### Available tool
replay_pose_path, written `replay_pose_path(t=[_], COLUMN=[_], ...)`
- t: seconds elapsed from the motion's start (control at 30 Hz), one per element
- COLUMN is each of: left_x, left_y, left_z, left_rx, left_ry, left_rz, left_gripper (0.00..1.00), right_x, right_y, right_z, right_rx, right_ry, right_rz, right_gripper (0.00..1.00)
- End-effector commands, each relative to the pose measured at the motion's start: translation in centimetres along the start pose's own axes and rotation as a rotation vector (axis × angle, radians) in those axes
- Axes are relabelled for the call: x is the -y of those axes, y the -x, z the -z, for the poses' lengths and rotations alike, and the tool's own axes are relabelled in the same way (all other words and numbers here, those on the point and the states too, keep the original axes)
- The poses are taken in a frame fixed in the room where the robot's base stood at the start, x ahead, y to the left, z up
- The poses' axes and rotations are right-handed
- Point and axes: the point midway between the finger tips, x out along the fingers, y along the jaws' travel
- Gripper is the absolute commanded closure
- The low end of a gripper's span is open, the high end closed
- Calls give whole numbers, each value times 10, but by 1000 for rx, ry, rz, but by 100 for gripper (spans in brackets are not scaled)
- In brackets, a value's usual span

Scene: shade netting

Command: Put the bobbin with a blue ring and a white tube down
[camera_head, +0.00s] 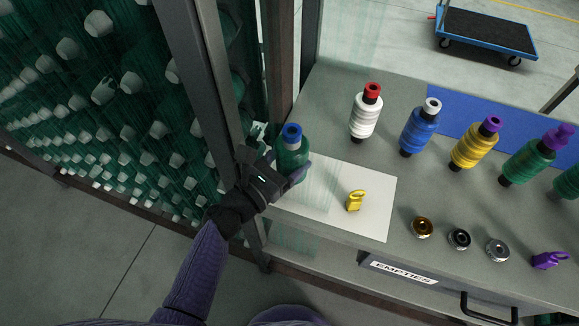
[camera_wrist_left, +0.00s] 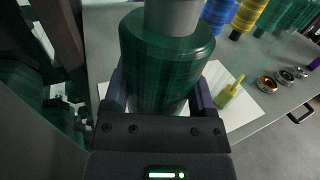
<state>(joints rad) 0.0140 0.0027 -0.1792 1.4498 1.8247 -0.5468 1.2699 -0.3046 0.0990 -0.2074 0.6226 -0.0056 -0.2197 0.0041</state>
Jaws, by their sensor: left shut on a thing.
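My left gripper (camera_head: 291,168) is shut on a bobbin (camera_head: 291,153) with dark green thread and a blue ring on top. In the left wrist view the bobbin (camera_wrist_left: 165,65) stands roughly upright between the fingers (camera_wrist_left: 160,100), and a pale grey-white tube (camera_wrist_left: 172,18) rises from it; the ring is out of that frame. The bobbin is over the left part of a white sheet (camera_head: 375,215) on the grey table. Its lower end is hidden by the gripper, so I cannot tell whether it touches the sheet. My right gripper is not in view.
A yellow clip-like thing (camera_head: 356,201) lies on the sheet. Bobbins in white (camera_head: 364,115), blue (camera_head: 418,132), yellow (camera_head: 470,149) and green stand behind. Metal rings (camera_head: 422,227) and a purple piece (camera_head: 548,260) lie at right. A metal post (camera_head: 205,75) and netting rack stand close left.

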Motion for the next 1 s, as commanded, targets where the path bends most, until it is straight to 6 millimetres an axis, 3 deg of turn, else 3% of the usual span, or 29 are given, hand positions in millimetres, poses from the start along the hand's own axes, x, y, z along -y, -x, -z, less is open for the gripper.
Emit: replay_pose_path(t=[0.03, 0.1, 0.47, 0.5, 0.6, 0.87, 1.0], left_x=[0, 0, 0, 0, 0, 0, 0], left_y=[0, 0, 1, 1, 1, 1, 23], left_z=[16, 30, 31, 30, 30, 25, 26], left_rx=[-2, -3, 0, 0, 0, 0, -3], left_ry=[4, 5, 2, 2, 2, 1, 2], left_rz=[-1, 0, 0, 0, 0, 0, 0], left_gripper=[100, 100, 100, 19, 0, 0, 0], right_x=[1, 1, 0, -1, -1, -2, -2], right_y=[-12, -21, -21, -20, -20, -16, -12], right_z=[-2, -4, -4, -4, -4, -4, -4], right_rx=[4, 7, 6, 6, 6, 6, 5], right_ry=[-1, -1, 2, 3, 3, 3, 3], right_rz=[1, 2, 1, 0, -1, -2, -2], right_gripper=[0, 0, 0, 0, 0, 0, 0])
